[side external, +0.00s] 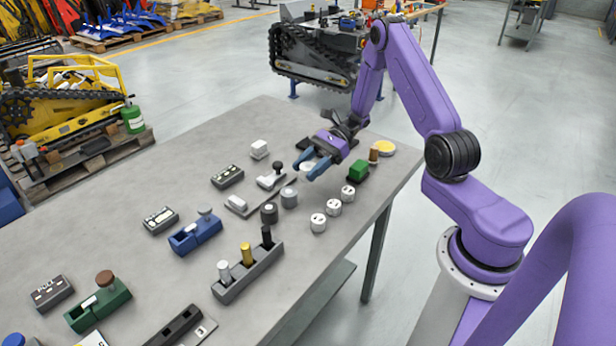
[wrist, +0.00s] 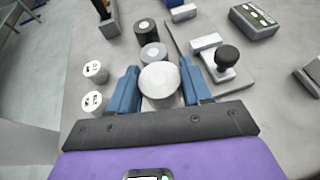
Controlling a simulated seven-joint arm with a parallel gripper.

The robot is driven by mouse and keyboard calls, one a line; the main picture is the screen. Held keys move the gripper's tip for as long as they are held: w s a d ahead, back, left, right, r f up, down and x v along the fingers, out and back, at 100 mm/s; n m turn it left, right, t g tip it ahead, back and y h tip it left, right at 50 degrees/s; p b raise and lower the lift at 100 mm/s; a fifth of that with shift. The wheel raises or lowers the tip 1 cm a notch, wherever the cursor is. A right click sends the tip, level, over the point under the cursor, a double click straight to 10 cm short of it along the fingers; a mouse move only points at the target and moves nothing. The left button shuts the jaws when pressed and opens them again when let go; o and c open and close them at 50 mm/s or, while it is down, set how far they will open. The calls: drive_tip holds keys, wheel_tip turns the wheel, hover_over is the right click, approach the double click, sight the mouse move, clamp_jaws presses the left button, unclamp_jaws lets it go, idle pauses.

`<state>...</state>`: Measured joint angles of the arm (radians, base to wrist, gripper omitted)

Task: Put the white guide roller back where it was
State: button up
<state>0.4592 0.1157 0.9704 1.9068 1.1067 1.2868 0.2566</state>
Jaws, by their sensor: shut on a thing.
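My gripper (side external: 312,168) is shut on the white guide roller (wrist: 159,80), a short upright cylinder with a round, pale top. In the wrist view the blue fingers stand on either side of it. In the side view the roller (side external: 306,167) shows only partly between the fingers, low over the table; whether it touches the surface I cannot tell. A grey roller (wrist: 153,53) and a dark roller (wrist: 146,30) stand in line beyond it. They also show in the side view as the grey roller (side external: 289,197) and the dark roller (side external: 269,213).
A grey plate with a black knob (wrist: 228,56) lies close to the right finger in the wrist view. Several small white marked cylinders (side external: 333,207) stand near the table edge. A green block (side external: 358,171) is beside my gripper. A rack with pegs (side external: 247,276) stands nearer the camera.

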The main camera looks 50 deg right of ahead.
drive_tip(key=shift+w+f, duration=0.15)
drive_tip(key=shift+f, duration=0.75)
drive_tip(key=shift+w+f, duration=0.1)
drive_tip(key=shift+f, duration=0.75)
drive_tip(key=shift+f, duration=0.15)
drive_tip(key=o, duration=1.3)
